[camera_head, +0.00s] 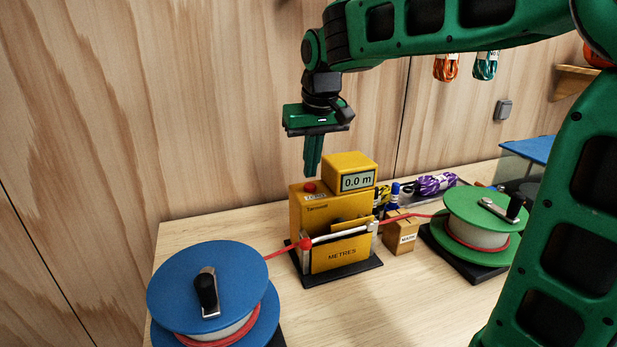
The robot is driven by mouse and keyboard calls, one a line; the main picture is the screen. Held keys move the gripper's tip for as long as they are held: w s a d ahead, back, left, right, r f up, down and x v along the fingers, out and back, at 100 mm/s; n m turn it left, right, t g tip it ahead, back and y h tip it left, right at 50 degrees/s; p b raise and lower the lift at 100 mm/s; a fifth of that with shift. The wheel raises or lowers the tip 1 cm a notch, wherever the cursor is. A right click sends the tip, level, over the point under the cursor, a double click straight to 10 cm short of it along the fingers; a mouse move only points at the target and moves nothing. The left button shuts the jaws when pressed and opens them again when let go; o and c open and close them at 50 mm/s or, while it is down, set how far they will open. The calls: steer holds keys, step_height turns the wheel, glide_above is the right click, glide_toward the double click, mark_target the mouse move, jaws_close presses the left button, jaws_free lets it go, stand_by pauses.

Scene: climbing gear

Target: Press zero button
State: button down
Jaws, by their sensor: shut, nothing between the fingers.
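The yellow rope meter (302,216) stands on a black base on the wooden table. Its display box (349,171) on top reads 0.0 m. The red button (310,187) sits on the meter's top at the left, with a small label below it that is too small to read surely. My gripper (312,174) points straight down with its fingers together and empty. Its fingertips are just above the red button in the picture; I cannot tell whether they touch it.
A blue-topped reel (228,277) stands at front left and a green-topped reel (484,217) at right. Red rope (281,251) runs from the reels to the meter. A small wooden block (401,237) and purple rope (436,184) lie right of the meter. The front middle table is clear.

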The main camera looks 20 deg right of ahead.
steer(key=v, duration=1.1)
steer(key=shift+w, duration=0.2)
steer(key=shift+f, duration=0.1)
steer(key=s+d+f+m+g, duration=0.1)
steer(key=s+d+f+m, duration=0.1)
steer(key=s+d+f, duration=0.6)
steer(key=s+d+f+m+g, duration=0.1)
steer(key=s+d+f, duration=0.3)
steer(key=s+f, duration=0.4)
steer(key=s+d+f+m+g, duration=0.1)
steer(key=s+d+f+m, duration=0.2)
steer(key=s+d+f, duration=0.2)
steer(key=s+f, duration=0.3)
steer(key=s, duration=0.4)
steer(key=shift+s, duration=0.35)
